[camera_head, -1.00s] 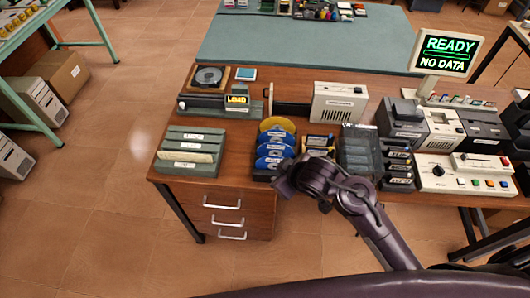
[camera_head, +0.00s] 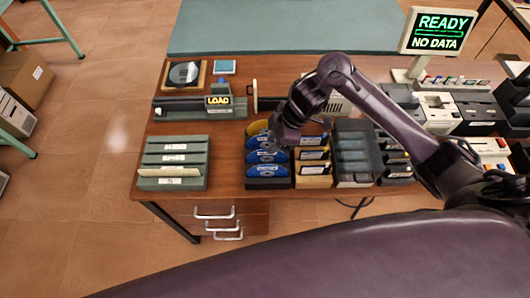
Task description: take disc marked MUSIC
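A dark rack (camera_head: 268,184) on the wooden desk holds several upright discs (camera_head: 266,171) with blue faces, and one gold disc (camera_head: 256,127) shows behind them. The disc labels are too small to read, so I cannot tell which is marked MUSIC. My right gripper (camera_head: 275,143) reaches in from the right and points down over the right side of this rack, hiding part of the discs. I cannot tell whether its fingers touch a disc or how far they are apart. My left gripper is out of view.
Right of the discs stand a yellow-and-black rack (camera_head: 313,180) and a grey tray rack (camera_head: 352,160). A green labelled holder (camera_head: 173,184) is at the left. Behind are the LOAD unit (camera_head: 190,113) and a turntable-like device (camera_head: 184,73). The READY / NO DATA screen (camera_head: 437,32) stands at right.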

